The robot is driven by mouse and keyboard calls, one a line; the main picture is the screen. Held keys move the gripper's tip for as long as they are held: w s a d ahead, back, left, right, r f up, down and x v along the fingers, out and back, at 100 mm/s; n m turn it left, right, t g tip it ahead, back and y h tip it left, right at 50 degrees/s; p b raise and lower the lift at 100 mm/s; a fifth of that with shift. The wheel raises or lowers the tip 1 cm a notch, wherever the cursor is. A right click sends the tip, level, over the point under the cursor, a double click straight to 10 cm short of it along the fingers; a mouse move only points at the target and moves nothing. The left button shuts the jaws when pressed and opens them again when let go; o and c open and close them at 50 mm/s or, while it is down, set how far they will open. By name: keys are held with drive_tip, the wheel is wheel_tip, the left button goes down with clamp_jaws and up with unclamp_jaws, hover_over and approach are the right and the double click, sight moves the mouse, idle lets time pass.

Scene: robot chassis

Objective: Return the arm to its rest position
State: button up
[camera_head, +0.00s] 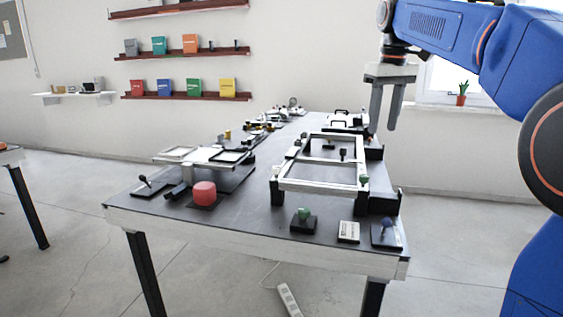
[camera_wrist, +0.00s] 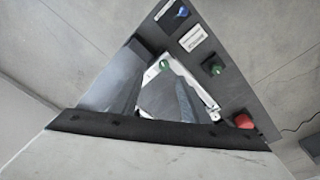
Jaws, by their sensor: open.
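My gripper (camera_head: 384,108) hangs from my blue arm at the upper right of the head view, with its two grey fingers pointing down. It is open and nothing shows between the fingers. It is in the air above the right side of the dark table (camera_head: 235,220) and apart from it. In the wrist view, the gripper body covers the lower part and the table corner shows beyond it.
A white frame (camera_head: 322,186) stands on the table's right side. A red cylinder (camera_head: 204,192), a green knob (camera_head: 304,215), a white labelled block (camera_head: 348,231) and a blue knob (camera_head: 387,226) sit near the front edge. A potted plant (camera_head: 461,97) stands at the window.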

drive_tip(key=s+d+f+m+t, duration=0.2)
drive_tip(key=s+f+m+t, duration=0.1)
drive_tip(key=s+f, duration=3)
drive_tip(key=shift+s+d+m, duration=0.15)
drive_tip(key=shift+s+m, duration=0.35)
drive_tip(key=shift+m, duration=0.2)
drive_tip(key=shift+r, duration=0.1)
